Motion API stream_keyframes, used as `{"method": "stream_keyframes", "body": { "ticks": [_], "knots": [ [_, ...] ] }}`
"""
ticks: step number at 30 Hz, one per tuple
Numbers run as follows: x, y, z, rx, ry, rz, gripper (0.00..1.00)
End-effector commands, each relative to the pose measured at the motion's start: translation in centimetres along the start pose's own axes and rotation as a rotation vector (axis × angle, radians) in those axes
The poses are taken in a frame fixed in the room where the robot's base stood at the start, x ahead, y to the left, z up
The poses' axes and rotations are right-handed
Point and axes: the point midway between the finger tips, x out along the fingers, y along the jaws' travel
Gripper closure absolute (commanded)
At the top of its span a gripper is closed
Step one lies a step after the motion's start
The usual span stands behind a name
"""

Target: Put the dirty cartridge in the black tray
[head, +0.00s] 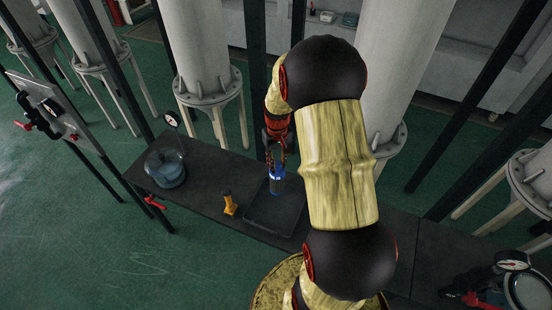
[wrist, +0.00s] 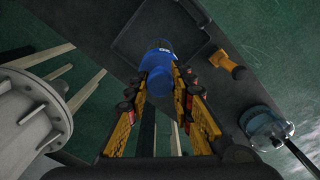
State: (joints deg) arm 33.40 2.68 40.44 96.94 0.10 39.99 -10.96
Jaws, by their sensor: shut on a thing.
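A blue cartridge (head: 277,184) with a small pale marking is upright or nearly so in the head view. It also shows in the wrist view (wrist: 158,62), between the fingers. My gripper (head: 277,162) is shut on its upper part; the yellow and black fingers flank it in the wrist view (wrist: 164,92). The black tray (head: 262,219) is a shallow, dark, rimmed tray on the dark bench. The cartridge's lower end lines up with the tray area in both views; I cannot tell whether it touches the tray floor. My arm hides part of the tray's right side.
A yellow-orange tool (head: 229,204) stands on the bench left of the tray. A clear domed vessel (head: 166,168) with a gauge (head: 171,119) stands farther left. Dark posts and large grey columns (head: 200,60) rise behind the bench (head: 215,172).

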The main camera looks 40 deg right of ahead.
Motion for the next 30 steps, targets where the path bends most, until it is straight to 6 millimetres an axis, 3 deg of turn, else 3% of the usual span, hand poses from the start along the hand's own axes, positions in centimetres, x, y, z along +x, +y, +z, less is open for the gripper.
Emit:
{"method": "stream_keyframes", "body": {
  "ticks": [10,30],
  "knots": [
    [0.9,0.0,0.0,0.008,0.001,0.0,1.0],
    [8.1,0.0,0.1,0.008,0.0,-0.001,1.0]
  ]
}}
